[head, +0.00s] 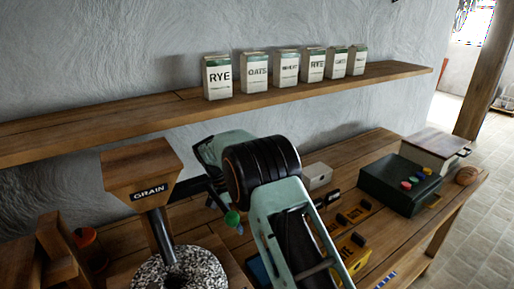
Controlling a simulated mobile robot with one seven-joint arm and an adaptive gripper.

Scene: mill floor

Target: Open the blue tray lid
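A small patch of blue (258,271) shows low in the head view, between the millstone and my arm. It may be part of the blue tray, but my arm covers most of it, and I cannot make out a lid or whether it is open. My arm comes up from the bottom edge and bends over at a black joint. Dark parts at its far end, perhaps my gripper (213,191), are mostly hidden behind the arm, above the bench.
A grain hopper (148,172) stands over a speckled millstone (180,272) at left. A green knob (232,217) is close to my arm's end. A dark green box (400,184) and a lidded crate (436,149) stand at right. A shelf (150,118) with several cartons runs above.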

